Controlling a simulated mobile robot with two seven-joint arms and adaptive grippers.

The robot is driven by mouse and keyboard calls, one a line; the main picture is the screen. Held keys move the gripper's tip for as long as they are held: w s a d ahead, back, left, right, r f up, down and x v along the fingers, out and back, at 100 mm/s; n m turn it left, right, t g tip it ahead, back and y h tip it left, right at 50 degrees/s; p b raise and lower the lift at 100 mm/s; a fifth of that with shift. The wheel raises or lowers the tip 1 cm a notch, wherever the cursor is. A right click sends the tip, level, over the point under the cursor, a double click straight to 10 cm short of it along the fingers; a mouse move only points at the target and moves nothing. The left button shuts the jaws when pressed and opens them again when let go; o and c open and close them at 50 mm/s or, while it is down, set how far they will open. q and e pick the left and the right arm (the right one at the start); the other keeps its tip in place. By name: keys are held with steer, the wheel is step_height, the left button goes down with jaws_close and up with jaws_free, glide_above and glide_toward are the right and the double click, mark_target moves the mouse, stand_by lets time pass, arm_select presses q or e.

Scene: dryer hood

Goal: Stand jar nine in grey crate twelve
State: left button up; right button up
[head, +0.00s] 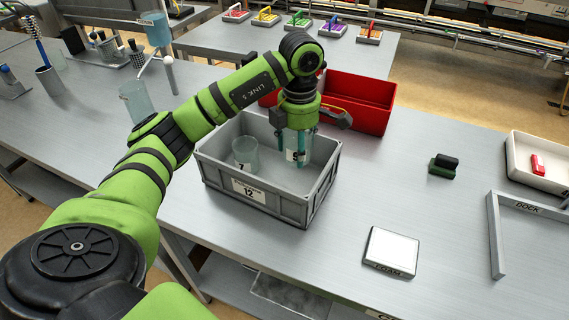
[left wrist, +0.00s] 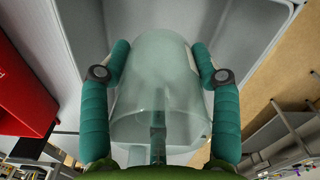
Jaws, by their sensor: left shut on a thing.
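Jar nine (head: 298,143) is a clear jar with a white label that seems to read 9. My left gripper (head: 291,157) points down and is shut around its sides. The jar is upright over the right part of grey crate twelve (head: 250,191), at the rim or inside; I cannot tell whether its base touches the floor. In the left wrist view the clear jar (left wrist: 155,85) sits between the two teal fingers, with grey crate walls beyond. My right gripper is in neither view.
Another clear jar (head: 246,152), labelled 7, stands in the crate's left part. A red crate (head: 362,100) stands right behind. A foam pad (head: 391,250), a small dark green block (head: 444,165) and a white tray (head: 540,162) lie to the right. The tabletop between them is clear.

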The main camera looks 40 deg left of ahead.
mark_target(294, 186)
arm_select(q)
steer(key=shift+s+f, duration=0.15)
steer(key=shift+f, duration=0.3)
steer(key=f, duration=0.1)
steer(key=f+p, duration=0.2)
steer(key=f, duration=0.1)
steer(key=shift+s, duration=0.3)
steer(key=shift+f, duration=0.4)
step_height(294, 186, down, 4)
steer(key=shift+w+r+p, duration=0.1)
steer(key=shift+p, duration=0.5)
steer(key=shift+f, duration=0.3)
steer(key=o, duration=0.9)
steer(key=shift+o, duration=1.1)
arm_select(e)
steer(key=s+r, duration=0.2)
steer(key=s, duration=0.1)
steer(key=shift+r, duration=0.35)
